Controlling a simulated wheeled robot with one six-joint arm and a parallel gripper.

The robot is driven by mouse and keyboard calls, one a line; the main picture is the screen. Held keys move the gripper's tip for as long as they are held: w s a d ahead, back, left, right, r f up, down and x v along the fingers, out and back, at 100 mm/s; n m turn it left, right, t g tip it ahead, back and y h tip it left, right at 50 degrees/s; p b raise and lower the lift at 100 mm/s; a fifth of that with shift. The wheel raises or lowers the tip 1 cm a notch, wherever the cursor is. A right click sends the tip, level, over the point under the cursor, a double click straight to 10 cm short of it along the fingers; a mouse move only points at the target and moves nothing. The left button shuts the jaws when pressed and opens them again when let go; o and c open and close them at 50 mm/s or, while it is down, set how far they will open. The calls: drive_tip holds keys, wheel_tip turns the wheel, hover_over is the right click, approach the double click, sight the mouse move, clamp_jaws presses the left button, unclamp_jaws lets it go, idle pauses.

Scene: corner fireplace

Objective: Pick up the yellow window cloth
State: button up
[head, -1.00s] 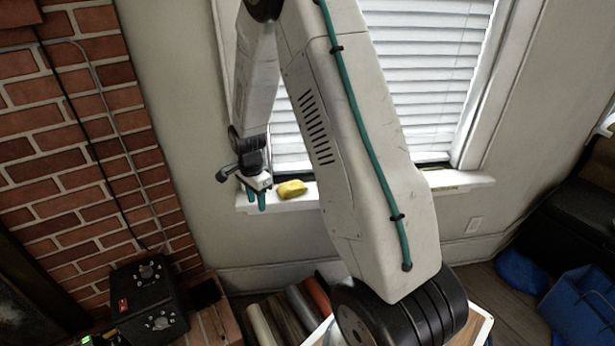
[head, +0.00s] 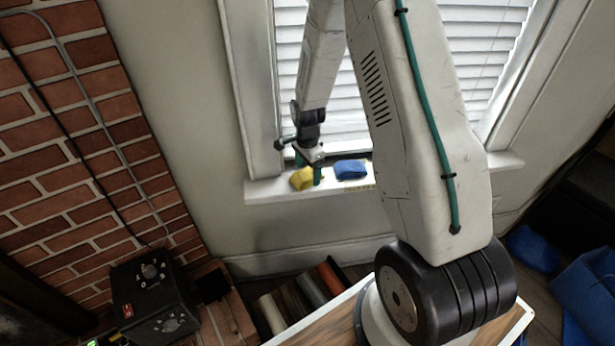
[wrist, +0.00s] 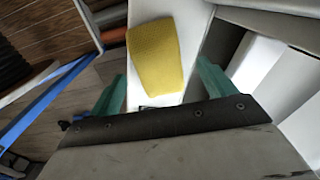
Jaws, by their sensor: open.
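The yellow window cloth (head: 302,179) lies on the left part of the white window sill (head: 262,191). In the wrist view the cloth (wrist: 155,57) lies ahead of my gripper, centred between the two green fingers and a little beyond their tips. My gripper (head: 308,170) is open and empty. In the head view its green fingers overlap the cloth; I cannot tell whether they touch it. The wrist view also shows my gripper (wrist: 160,82) with its fingers apart.
A blue cloth (head: 350,170) lies on the sill just right of my gripper. White blinds (head: 440,60) and the window frame stand behind. A brick wall (head: 70,150) is at left. A black box (head: 155,295) and several rolls (head: 310,288) lie below.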

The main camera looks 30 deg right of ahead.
drive_tip(key=shift+f, duration=0.85)
drive_tip(key=c, duration=1.1)
drive_tip(key=shift+r, duration=0.1)
drive_tip(key=shift+c, duration=0.2)
drive_tip(key=shift+r, duration=0.6)
wheel_tip(320, 180, up, 2)
drive_tip(key=shift+r, duration=0.1)
drive_tip(key=s+r, duration=0.1)
drive_tip(key=s, duration=1.5)
drive_tip(key=shift+r, duration=0.2)
